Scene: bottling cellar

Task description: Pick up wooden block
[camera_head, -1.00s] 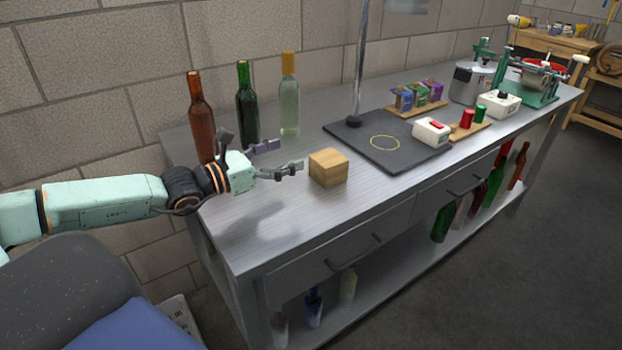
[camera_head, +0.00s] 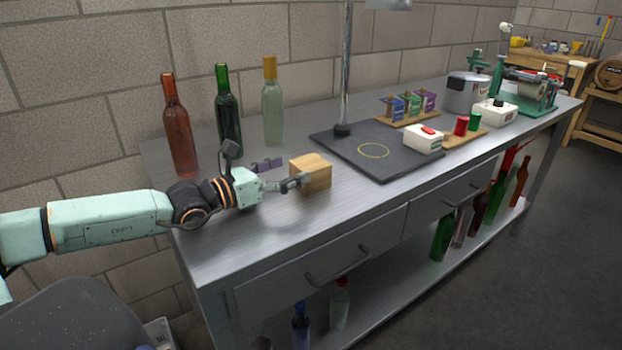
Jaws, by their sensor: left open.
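The wooden block (camera_head: 312,175) is a light brown cube on the steel bench (camera_head: 245,240), left of the dark mat. My left gripper (camera_head: 281,174) is open at the block's left side. Its near finger reaches the block's left front edge and overlaps it in the picture; I cannot tell whether they touch. The far finger, purplish, lies left of the block and behind the near one. The jaws hold nothing. My right gripper is not in view.
A brown bottle (camera_head: 179,130), a green bottle (camera_head: 228,115) and a clear bottle (camera_head: 273,105) stand behind the gripper. A dark mat (camera_head: 360,163) with a post lies right of the block. A white box (camera_head: 424,139) stands at its right edge. The bench front is clear.

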